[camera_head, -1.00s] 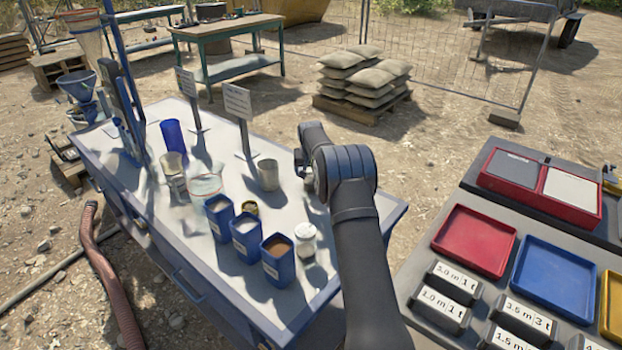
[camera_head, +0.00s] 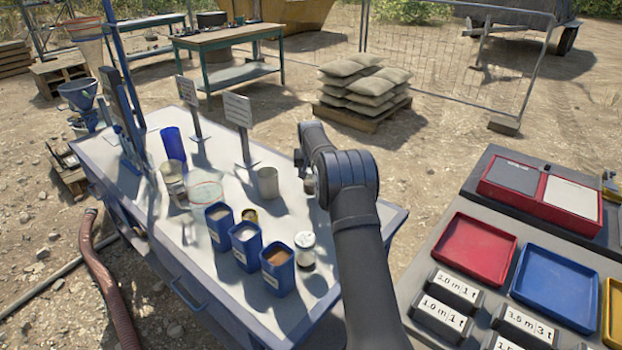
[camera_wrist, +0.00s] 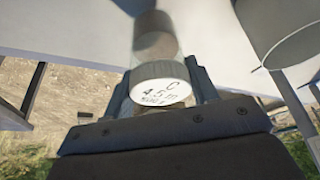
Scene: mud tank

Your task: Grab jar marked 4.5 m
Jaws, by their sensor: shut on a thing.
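In the head view, my gripper (camera_head: 308,182) is over the right part of the blue-edged table (camera_head: 330,285), mostly hidden by my wrist. Only a little of the jar shows there. I cannot tell if its base touches the table.
Another white-lidded jar (camera_head: 305,250) stands nearer me, beside several blue containers (camera_head: 278,270). A grey cup (camera_head: 268,183) is left of my gripper, with a sign (camera_head: 239,112) behind it. Red (camera_head: 474,246) and blue (camera_head: 555,283) trays lie on the right-hand bench.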

